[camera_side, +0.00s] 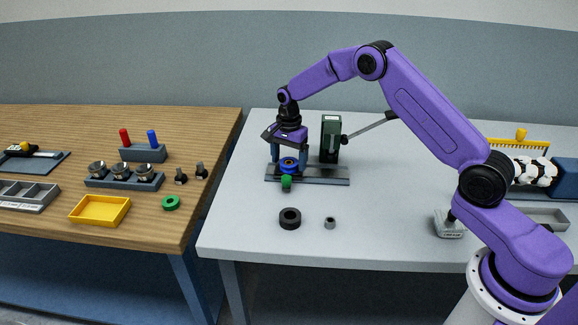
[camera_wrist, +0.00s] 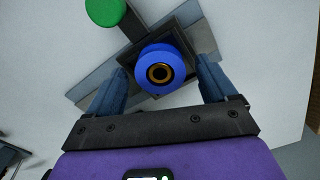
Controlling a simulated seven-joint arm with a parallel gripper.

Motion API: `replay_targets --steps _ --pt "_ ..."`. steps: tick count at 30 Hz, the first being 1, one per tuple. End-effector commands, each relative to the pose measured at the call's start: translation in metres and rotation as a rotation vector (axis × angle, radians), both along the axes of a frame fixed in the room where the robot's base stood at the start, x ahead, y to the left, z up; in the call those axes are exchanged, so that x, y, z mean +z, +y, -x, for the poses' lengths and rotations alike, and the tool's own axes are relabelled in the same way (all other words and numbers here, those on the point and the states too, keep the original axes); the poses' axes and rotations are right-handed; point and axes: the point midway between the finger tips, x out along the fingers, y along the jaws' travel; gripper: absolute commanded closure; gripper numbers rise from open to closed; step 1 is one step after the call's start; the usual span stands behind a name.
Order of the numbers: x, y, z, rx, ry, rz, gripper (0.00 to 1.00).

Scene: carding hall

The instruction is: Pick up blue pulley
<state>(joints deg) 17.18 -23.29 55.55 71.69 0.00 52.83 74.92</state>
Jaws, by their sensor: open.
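The blue pulley (camera_wrist: 153,72) has a bronze-coloured centre and sits on a dark block on a grey base plate (camera_wrist: 203,38). In the side view the blue pulley (camera_side: 288,163) is partly hidden by my gripper. My gripper (camera_side: 289,162) points down over it with the jaws open. In the wrist view my gripper's fingers (camera_wrist: 160,82) stand at the left and right of the pulley, with a gap visible on each side. Whether the fingertips reach down to the pulley's level is hard to tell.
A green knob (camera_side: 287,183) projects from the base plate's front. A dark green box (camera_side: 331,138) with a lever (camera_side: 370,129) stands close at the right. A black ring (camera_side: 290,218) and a small grey bushing (camera_side: 330,223) lie in front. Table between them is clear.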

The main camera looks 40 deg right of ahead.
Motion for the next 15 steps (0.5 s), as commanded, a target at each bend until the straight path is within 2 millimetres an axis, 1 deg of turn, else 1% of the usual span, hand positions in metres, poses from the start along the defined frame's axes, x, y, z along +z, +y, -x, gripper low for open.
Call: replay_targets --steps 2,8,9,11,12,14,15 --pt "-0.0028 -0.0003 -0.0001 -0.001 -0.001 0.0 0.15" --pt "-0.0027 -0.0002 -0.0003 -0.001 -0.002 -0.001 0.15" --pt "-0.0026 -0.0002 -0.0003 -0.001 -0.002 -0.001 0.28" --pt "-0.0026 -0.0002 -0.0003 -0.001 -0.002 -0.001 0.48" --pt "-0.0026 -0.0002 -0.0003 -0.001 -0.001 0.0 0.61" --pt "-0.0025 -0.0002 -0.0003 -0.001 -0.001 0.0 0.8" --pt "-0.0025 -0.0002 -0.0003 -0.001 -0.001 0.0 0.87"
